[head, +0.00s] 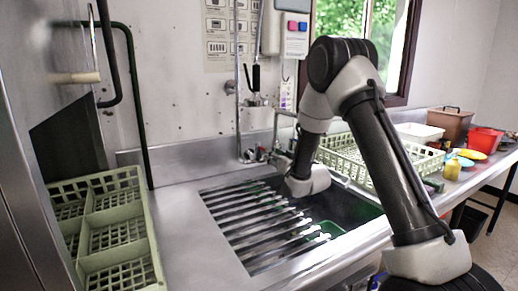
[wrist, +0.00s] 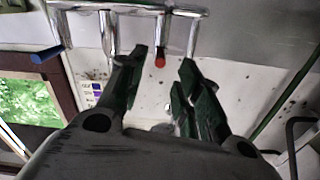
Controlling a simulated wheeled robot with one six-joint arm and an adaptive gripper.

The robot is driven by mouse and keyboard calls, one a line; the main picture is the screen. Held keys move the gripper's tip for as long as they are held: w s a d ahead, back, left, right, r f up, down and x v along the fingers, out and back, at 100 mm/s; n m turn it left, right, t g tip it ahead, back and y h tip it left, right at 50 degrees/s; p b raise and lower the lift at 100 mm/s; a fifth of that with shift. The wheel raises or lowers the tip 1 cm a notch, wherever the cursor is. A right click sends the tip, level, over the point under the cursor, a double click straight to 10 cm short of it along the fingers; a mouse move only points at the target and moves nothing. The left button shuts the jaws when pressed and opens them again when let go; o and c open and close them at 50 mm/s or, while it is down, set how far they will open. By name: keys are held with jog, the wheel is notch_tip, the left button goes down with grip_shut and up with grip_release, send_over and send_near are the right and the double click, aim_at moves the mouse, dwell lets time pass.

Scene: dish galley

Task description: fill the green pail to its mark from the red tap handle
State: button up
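In the wrist view my gripper (wrist: 162,64) is open, its two dark green fingers apart. The red tap handle (wrist: 160,61) lies in the gap between the fingertips, with no clear contact on either side. A blue tap handle (wrist: 38,57) is to the left on the same chrome fitting (wrist: 135,8). In the head view the tap fitting (head: 250,156) stands at the back of the sink, and my arm hides the fingers. A green edge (head: 331,228) shows low in the sink, possibly the green pail; its mark and water level cannot be seen.
Metal bars (head: 250,222) cover the sink's left part. A pale green dish rack (head: 140,230) stands at left and another rack (head: 345,155) behind my arm. A red container (head: 485,138), a brown box (head: 450,123) and a yellow bottle (head: 452,169) stand on the right counter.

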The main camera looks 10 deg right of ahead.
aim_at(262, 148)
jog(key=x, duration=0.8)
grip_shut()
